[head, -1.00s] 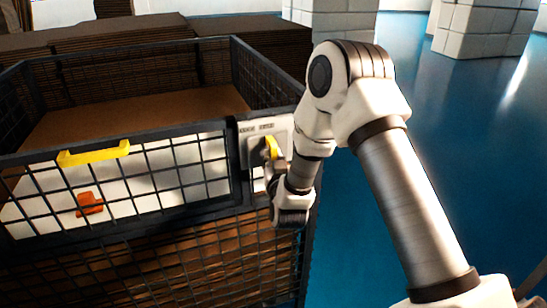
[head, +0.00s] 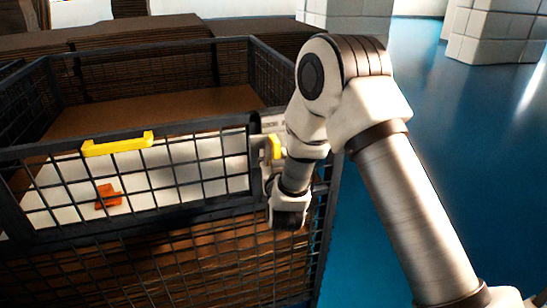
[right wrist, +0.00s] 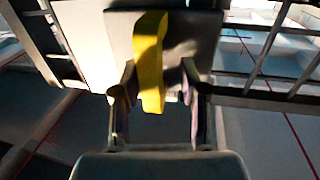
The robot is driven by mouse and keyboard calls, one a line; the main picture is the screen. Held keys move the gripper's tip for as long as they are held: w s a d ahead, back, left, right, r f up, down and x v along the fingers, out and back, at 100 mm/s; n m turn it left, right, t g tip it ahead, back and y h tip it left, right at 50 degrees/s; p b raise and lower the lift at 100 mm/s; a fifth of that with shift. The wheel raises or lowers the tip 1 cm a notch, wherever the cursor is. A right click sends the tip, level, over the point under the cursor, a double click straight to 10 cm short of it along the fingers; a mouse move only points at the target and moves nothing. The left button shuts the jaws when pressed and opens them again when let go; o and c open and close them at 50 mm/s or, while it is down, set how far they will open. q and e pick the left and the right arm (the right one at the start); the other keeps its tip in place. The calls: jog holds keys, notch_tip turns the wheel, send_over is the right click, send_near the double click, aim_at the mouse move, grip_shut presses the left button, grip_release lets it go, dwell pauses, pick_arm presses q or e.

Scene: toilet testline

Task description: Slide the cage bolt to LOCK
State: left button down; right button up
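The cage (head: 215,215) is a dark wire-mesh crate, with a pale bolt plate (head: 267,124) at its right front corner. The bolt's yellow handle (head: 275,147) stands out from this plate; the plate's lettering is too small to read and partly covered by my arm. My right gripper (right wrist: 158,100) is at the bolt, its fingers on either side of the yellow handle (right wrist: 150,60). The fingers are apart, with a visible gap on the handle's right; contact on the left is unclear. The head view mostly hides these fingertips behind my wrist. My left gripper is not in view.
A yellow grab handle (head: 118,144) sits on the cage's front top rail. An orange piece (head: 108,196) lies behind the front mesh. Stacked brown sheets (head: 160,65) stand behind the cage. Blue floor (head: 440,150) is clear to the right, with white tiled pillars (head: 490,30) beyond.

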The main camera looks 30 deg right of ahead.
jog(key=v, duration=1.2)
jog(key=s+f+n+g+y, duration=0.15)
jog(key=s+f+g, duration=0.35)
jog(key=f, duration=0.8)
jog(key=s+f+g+y, duration=0.25)
jog(key=s+f, duration=0.35)
jog(key=f, duration=0.7)
jog(key=s+a+f+n+g+y, duration=0.1)
jog(key=s+a+f+g+y, duration=0.1)
jog(key=s, duration=0.6)
jog(key=s+a+f+n+g+y, duration=0.1)
jog(key=s+a+f+n+g, duration=0.1)
jog(key=s+a+f+g, duration=0.2)
jog(key=s+f+g, duration=0.3)
jog(key=s, duration=0.1)
jog(key=shift+s+y, duration=0.2)
jog(key=shift+y, duration=0.2)
